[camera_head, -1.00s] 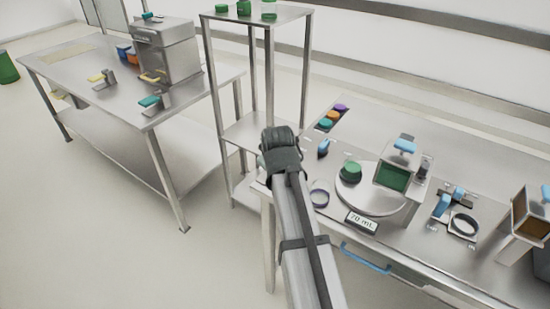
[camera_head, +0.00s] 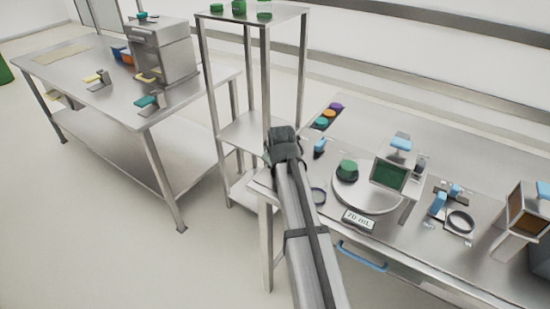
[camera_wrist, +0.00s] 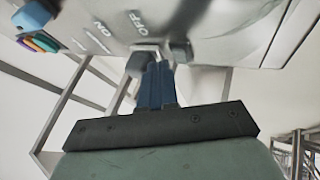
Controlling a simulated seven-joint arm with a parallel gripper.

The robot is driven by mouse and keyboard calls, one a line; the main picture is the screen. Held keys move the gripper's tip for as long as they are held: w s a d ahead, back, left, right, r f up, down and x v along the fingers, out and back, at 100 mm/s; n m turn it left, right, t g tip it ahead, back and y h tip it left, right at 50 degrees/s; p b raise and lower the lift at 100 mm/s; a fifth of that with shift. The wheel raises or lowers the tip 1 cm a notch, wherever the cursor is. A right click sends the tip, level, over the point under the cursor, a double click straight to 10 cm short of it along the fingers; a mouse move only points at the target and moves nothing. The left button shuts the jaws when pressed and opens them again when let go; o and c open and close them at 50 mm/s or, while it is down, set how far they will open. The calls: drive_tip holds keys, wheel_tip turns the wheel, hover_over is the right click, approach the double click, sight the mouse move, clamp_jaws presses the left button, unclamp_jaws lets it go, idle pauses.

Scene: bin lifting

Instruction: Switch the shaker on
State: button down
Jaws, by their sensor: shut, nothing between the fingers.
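In the wrist view the closed blue fingers of my gripper (camera_wrist: 156,80) point at a pale panel (camera_wrist: 210,22) marked ON and OFF. A small grey switch piece (camera_wrist: 142,60) shows right at the fingertips, and a darker grey piece (camera_wrist: 180,51) sits just right of them; I cannot tell whether the fingers touch either. In the head view my wrist hides my fingers. A round-plated device (camera_head: 378,205), which may be the shaker, stands on the right bench with a green-topped item (camera_head: 347,170) on its plate and a green screen (camera_head: 388,175).
Several coloured discs (camera_head: 325,117) and a blue-handled part (camera_head: 320,146) lie at the bench's left. A tall metal rack (camera_head: 262,75) rises close behind my wrist.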

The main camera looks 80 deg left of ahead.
drive_tip(key=w+a, duration=0.3)
drive_tip(key=shift+w+a, duration=0.35)
drive_tip(key=s+d, duration=0.3)
drive_tip(key=shift+d, duration=0.2)
drive_tip(key=v, duration=1)
drive_tip(key=shift+a, duration=0.15)
